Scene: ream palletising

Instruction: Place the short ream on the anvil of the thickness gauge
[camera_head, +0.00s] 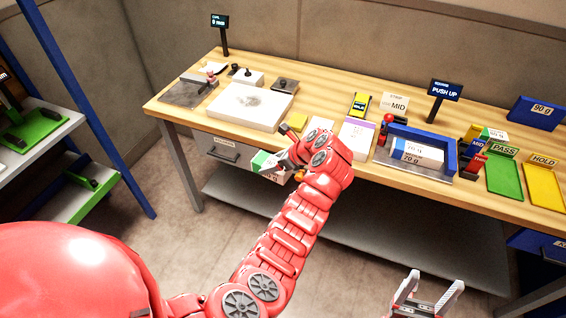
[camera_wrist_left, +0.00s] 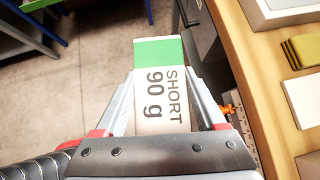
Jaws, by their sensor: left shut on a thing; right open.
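The short ream (camera_wrist_left: 158,85) is a white pack with a green end, marked "SHORT 90 g". My left gripper (camera_wrist_left: 165,110) is shut on it, with a finger along each side. In the head view the ream (camera_head: 264,161) shows partly, at the bench's front edge, and my red arm hides much of my left gripper (camera_head: 284,163). A grey plate with a small upright device (camera_head: 187,90) stands at the bench's left end and looks like the thickness gauge; I cannot make out its anvil. My right gripper (camera_head: 425,292) is open and empty at the bottom right, away from the bench.
A large white-topped block (camera_head: 250,106) stands beside the grey plate. A blue-walled tray (camera_head: 420,152) holds a 70 g ream. Green (camera_head: 503,180) and yellow (camera_head: 544,186) trays lie at the right. A grey drawer box (camera_head: 222,150) hangs below the bench.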

